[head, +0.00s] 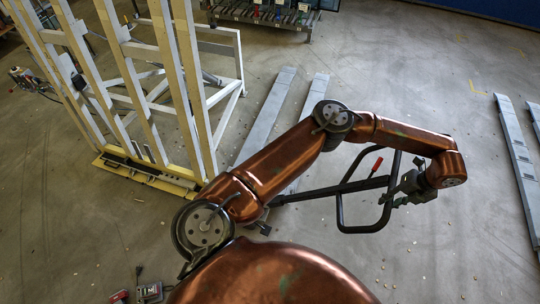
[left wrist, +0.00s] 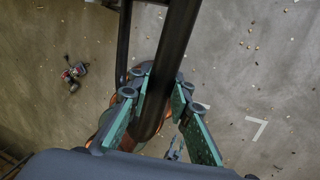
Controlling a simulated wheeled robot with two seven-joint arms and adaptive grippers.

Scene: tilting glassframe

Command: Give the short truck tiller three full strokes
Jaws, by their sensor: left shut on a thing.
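The short truck's tiller (head: 331,191) is a dark bar running right from the fork end to a black loop handle (head: 343,213) with a red lever. Its angle is hard to judge from above. My left gripper (head: 398,190) is at the right side of the loop and shut on it. In the left wrist view the dark handle bar (left wrist: 178,45) passes between the green-padded fingers (left wrist: 158,102). The truck's two grey forks (head: 265,118) extend away up the picture; my copper arm hides much of the truck's body. My right gripper is not in view.
A tall cream-and-white frame rack (head: 135,85) on a yellow base stands at left, close to my arm. More grey forks (head: 517,165) lie at the right edge. A bench (head: 265,15) is at the back. Small red-and-grey items (head: 148,292) lie at lower left. The floor right of the handle is clear.

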